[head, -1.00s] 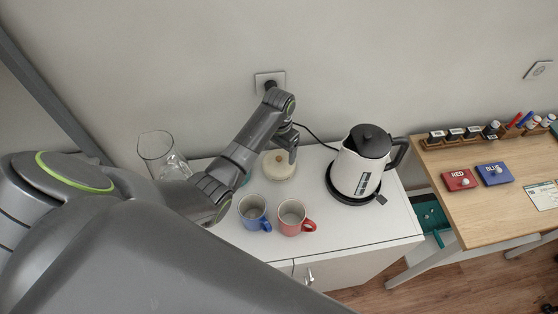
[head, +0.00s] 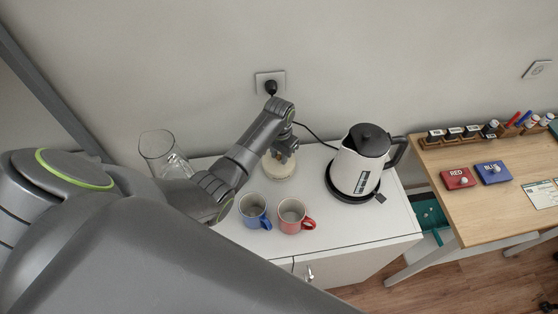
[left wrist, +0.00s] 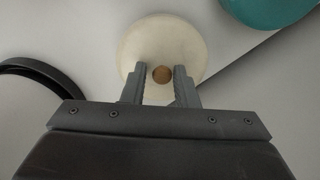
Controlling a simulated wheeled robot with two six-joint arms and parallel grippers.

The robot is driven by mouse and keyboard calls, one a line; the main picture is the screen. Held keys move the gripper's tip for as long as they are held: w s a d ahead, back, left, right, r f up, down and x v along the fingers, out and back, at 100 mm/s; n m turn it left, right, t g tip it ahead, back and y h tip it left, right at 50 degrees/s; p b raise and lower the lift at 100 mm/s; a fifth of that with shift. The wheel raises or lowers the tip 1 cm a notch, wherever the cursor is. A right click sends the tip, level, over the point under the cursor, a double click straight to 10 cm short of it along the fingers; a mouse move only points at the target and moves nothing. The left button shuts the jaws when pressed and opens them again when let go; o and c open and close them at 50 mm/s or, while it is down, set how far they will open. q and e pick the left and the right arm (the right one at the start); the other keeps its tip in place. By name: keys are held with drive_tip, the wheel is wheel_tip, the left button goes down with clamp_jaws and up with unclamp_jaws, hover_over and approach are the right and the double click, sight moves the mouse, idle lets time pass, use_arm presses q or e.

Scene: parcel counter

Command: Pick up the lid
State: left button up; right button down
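The lid (left wrist: 137,48) is a round cream disc with a small brown knob (left wrist: 162,74) at its middle in the left wrist view. In the head view the cream lid (head: 279,172) is on the white cabinet against the wall, partly hidden by my gripper. My left gripper (left wrist: 161,77) is open, with one finger on each side of the knob and a narrow gap visible. In the head view my left gripper (head: 284,157) is over the lid. My right gripper is not in view.
A blue mug (head: 252,207) and a red mug (head: 291,214) stand in front of the lid. A white kettle (head: 356,172) stands right on its black base (left wrist: 40,75). A glass jug (head: 158,150) is left. A teal object (left wrist: 268,8) lies near the lid.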

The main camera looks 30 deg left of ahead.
use_arm(q)
drive_tip(key=shift+s+a+f, duration=0.1)
drive_tip(key=shift+f, duration=0.05)
clamp_jaws()
